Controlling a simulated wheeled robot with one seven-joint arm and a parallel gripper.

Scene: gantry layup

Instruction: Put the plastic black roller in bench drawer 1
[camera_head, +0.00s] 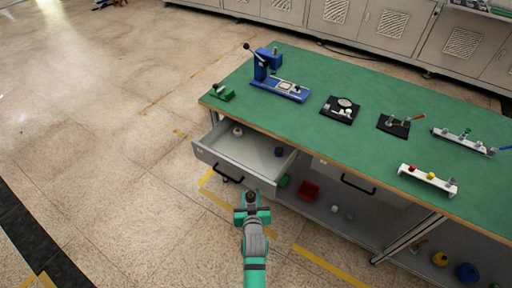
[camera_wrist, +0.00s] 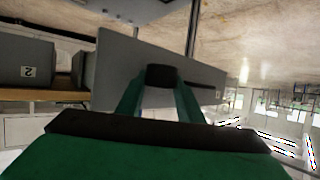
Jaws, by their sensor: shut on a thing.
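The black roller (camera_head: 251,194) is a small dark piece between the fingertips of my gripper (camera_head: 251,205). In the wrist view the roller (camera_wrist: 161,75) shows as a dark block between the two green fingers, which are shut on it. An open grey drawer (camera_head: 208,158) extends from the left end of the green bench; its label is too small to read. My gripper is outside this drawer, near its front right corner. The drawer's front panel (camera_wrist: 120,65) lies behind the roller in the wrist view.
In the drawer are a pale small piece (camera_head: 238,131) and a dark blue one (camera_head: 279,152), with bare floor between. A shut drawer (camera_head: 345,179), marked 2 in the wrist view (camera_wrist: 28,72), is to the right. A red bin (camera_head: 308,191) sits on the lower shelf.

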